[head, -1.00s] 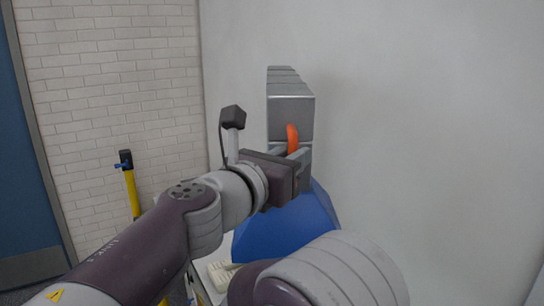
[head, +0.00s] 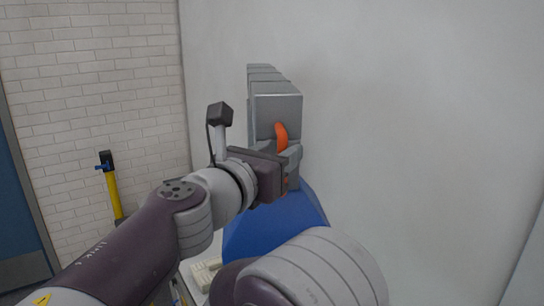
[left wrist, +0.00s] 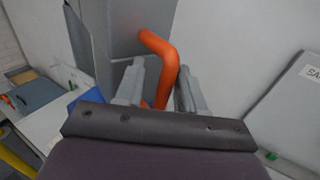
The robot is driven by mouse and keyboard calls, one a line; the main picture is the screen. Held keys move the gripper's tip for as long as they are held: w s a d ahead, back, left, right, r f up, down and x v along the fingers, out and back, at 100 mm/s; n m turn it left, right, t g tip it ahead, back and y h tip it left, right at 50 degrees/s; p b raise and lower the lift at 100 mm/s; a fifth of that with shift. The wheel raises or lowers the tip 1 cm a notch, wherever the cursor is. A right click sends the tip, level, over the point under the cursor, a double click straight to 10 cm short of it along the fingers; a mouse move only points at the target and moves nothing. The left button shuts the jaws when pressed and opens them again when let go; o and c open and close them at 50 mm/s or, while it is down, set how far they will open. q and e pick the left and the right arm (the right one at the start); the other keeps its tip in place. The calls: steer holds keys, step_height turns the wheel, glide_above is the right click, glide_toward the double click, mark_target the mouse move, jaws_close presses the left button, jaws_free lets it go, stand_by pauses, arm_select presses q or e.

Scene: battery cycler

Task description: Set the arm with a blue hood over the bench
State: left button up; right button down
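The blue hood (head: 272,226) hangs below a grey jointed arm (head: 277,105) that stands close to the pale wall. An orange handle (head: 281,136) sticks out from the grey arm. My left gripper (head: 290,160) is at this handle. In the left wrist view, the orange handle (left wrist: 167,62) bends down between the two fingers of my left gripper (left wrist: 158,85). The fingers are apart, with a gap beside the handle on the left finger's side. A small part of the blue hood (left wrist: 91,97) shows behind the left finger. My right gripper is not seen.
The bench (left wrist: 45,125) is only partly seen, its pale top at the left of the wrist view. A grey panel with a cut-off sign (left wrist: 290,95) is at the right. A yellow post (head: 114,193) stands by the brick wall.

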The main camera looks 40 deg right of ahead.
arm_select(q)
steer(key=b+v, duration=0.4)
steer(key=v, duration=0.8)
steer(key=shift+a, duration=0.3)
